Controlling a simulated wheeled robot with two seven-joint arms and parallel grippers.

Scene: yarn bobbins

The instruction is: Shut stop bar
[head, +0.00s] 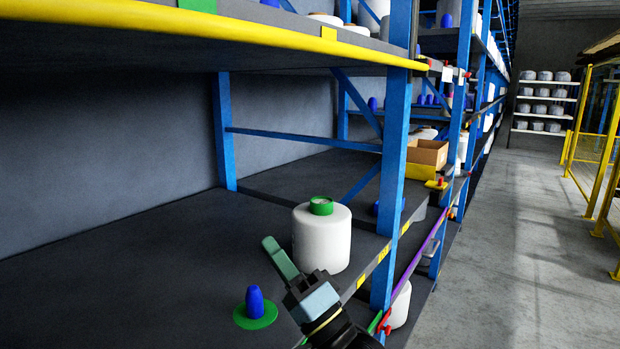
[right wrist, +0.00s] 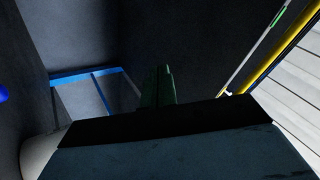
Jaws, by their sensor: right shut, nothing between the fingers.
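My right gripper (head: 279,258) reaches in from the bottom of the head view, over the dark shelf (head: 130,270). Its green fingers are together and empty; they also show in the right wrist view (right wrist: 158,88). A purple bar (head: 423,250) slants along the rack's front, right of the blue upright, with red parts near its ends. A short green bar end (head: 375,322) shows lower down, beside my right arm. I cannot tell which of these is the stop bar. My gripper is left of both and touches neither. My left gripper is not in view.
A white bobbin (head: 322,240) with a green top stands just beyond my gripper. A blue cone (head: 255,302) on a green disc is to its left. A blue upright (head: 391,185) and yellow-edged upper shelf (head: 250,35) bound the bay. The aisle floor (head: 520,260) is clear.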

